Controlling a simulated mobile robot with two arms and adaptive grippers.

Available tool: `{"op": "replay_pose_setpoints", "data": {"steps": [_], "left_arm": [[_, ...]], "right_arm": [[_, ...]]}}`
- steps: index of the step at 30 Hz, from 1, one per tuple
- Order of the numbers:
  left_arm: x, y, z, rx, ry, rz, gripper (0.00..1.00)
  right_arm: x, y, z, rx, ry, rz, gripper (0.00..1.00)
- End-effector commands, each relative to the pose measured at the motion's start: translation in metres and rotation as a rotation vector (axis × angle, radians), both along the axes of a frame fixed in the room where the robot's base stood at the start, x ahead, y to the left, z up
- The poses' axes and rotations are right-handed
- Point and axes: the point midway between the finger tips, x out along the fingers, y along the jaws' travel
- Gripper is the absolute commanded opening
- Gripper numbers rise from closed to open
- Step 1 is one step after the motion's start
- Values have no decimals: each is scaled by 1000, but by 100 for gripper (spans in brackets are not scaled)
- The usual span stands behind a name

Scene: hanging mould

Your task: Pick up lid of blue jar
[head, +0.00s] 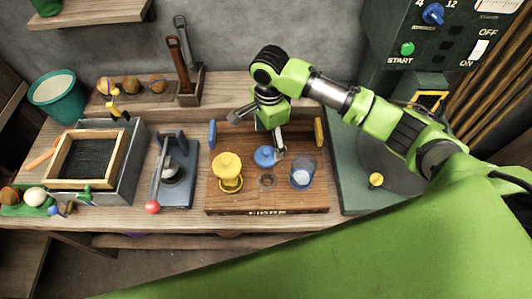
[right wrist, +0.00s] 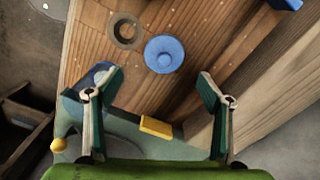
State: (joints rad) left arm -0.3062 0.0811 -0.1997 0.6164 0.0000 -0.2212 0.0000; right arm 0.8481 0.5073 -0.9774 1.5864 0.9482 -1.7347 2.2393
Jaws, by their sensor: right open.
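The blue lid (head: 265,156), a round disc with a small knob, lies on the wooden board (head: 240,200), left of and behind the clear, bluish jar (head: 303,174). My right gripper (head: 259,134) is over the rear of the board, close to the lid in the head view. In the right wrist view the lid (right wrist: 164,54) lies beyond my open, empty right gripper (right wrist: 160,84), roughly centred between its fingers. The jar (right wrist: 103,72) is partly hidden by the left finger there. My left gripper is not in view.
A yellow jar (head: 228,172) stands left of the lid. A round recess (head: 267,181) lies in front of the lid. Blue (head: 212,134) and yellow (head: 319,131) upright pieces flank the board. A press with a red-knobbed lever (head: 153,207) stands left; a green machine (head: 410,70) stands right.

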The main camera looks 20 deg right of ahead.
Motion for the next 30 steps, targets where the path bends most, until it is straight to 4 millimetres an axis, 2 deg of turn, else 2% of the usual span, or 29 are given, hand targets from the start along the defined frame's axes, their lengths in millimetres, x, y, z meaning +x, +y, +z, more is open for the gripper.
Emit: {"op": "replay_pose_setpoints", "data": {"steps": [2,5,8,13,18,27,30], "left_arm": [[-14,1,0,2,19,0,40],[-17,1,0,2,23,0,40],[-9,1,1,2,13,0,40],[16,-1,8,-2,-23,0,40],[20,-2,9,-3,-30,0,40],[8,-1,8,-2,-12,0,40],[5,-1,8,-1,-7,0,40]], "right_arm": [[0,0,-12,-1,2,-1,73],[0,0,-21,0,0,0,73],[0,1,-26,0,1,1,73],[2,5,-48,0,2,1,73],[3,6,-70,-1,0,2,73],[4,5,-75,0,-2,2,73],[3,5,-75,0,-2,2,47]]}}
